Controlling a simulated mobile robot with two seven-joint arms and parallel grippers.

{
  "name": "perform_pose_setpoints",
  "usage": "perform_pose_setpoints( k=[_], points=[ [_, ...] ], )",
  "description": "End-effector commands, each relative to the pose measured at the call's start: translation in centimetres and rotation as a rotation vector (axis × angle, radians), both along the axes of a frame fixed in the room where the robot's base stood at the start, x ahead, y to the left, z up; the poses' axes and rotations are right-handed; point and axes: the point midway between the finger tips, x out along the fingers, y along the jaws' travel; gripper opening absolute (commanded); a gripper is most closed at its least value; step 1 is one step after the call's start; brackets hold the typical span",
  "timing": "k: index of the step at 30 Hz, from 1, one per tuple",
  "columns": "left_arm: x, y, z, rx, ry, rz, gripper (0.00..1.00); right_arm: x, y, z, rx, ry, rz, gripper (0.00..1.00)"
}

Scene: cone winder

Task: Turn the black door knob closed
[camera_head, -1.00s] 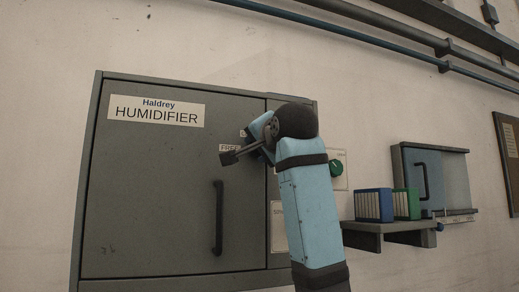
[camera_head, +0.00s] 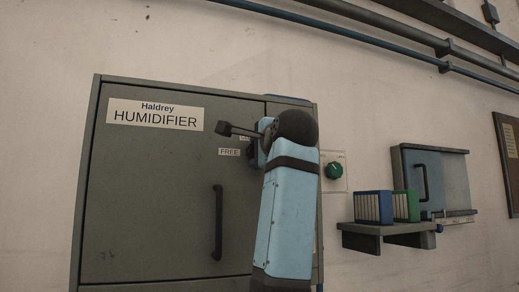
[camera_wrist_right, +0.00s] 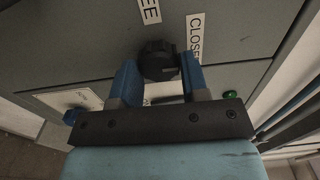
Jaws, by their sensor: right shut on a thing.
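The black knob (camera_wrist_right: 158,60) sits on the grey humidifier cabinet. In the wrist view, the two blue fingers of my right gripper (camera_wrist_right: 160,78) are shut on it, one on each side. A FREE label (camera_wrist_right: 149,10) and a partly cut-off CLOSE label (camera_wrist_right: 195,35) lie beyond the knob. In the head view, my right gripper (camera_head: 259,143) is against the cabinet, right of the FREE label (camera_head: 229,152), and largely hidden by my wrist. The knob is mostly hidden there. The large cabinet door (camera_head: 150,190) looks shut. My left gripper is out of view.
A black bar handle (camera_head: 217,222) stands out from the door. A green knob (camera_head: 334,171) is on a wall plate to the right. Farther right, a shelf (camera_head: 388,228) carries blue and green binders, next to a small wall cabinet (camera_head: 450,180). Pipes run along the upper wall.

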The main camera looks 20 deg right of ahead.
Motion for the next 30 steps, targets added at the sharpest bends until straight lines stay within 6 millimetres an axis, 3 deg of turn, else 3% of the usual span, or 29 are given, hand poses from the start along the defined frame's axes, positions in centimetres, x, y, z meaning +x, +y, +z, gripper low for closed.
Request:
perform_pose_setpoints(
  k=[14,15,18,30],
  points=[
    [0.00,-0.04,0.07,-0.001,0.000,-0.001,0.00,-0.01,0.00,-0.02,0.015,0.001,0.000,0.18],
    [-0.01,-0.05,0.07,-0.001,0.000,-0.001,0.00,-0.01,-0.01,-0.02,0.015,0.001,0.000,0.44],
    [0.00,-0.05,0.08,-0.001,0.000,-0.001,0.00,-0.01,-0.01,-0.01,0.015,0.001,0.000,0.67],
    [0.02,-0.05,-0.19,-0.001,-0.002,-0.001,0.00,-0.81,-0.02,-0.06,0.015,-0.001,0.000,0.67]
  ],
)
